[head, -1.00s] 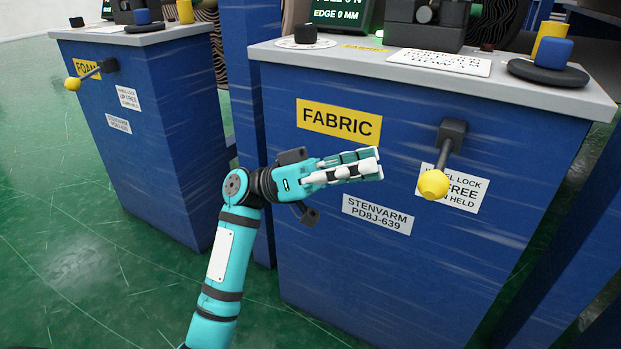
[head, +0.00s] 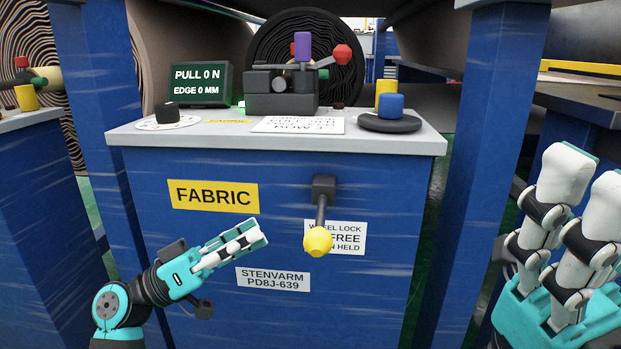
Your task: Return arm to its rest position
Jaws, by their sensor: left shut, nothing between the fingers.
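My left gripper (head: 253,238) is shut and empty in the head view. It is in front of the blue FABRIC cabinet (head: 215,245), left of the yellow-knobbed lever (head: 318,241) and apart from it. My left arm comes in from the lower left corner. My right gripper (head: 585,180) is at the right edge of the view, fingers pointing up and partly cut off by the frame. Its fingers show side by side, and I cannot tell whether it is open or shut.
The grey cabinet top (head: 225,134) holds a black knob (head: 167,113), a printed sheet (head: 297,125), a dark clamp device (head: 281,92) and a blue button on a round black base (head: 390,123). A screen (head: 200,84) stands behind. Blue posts flank the cabinet.

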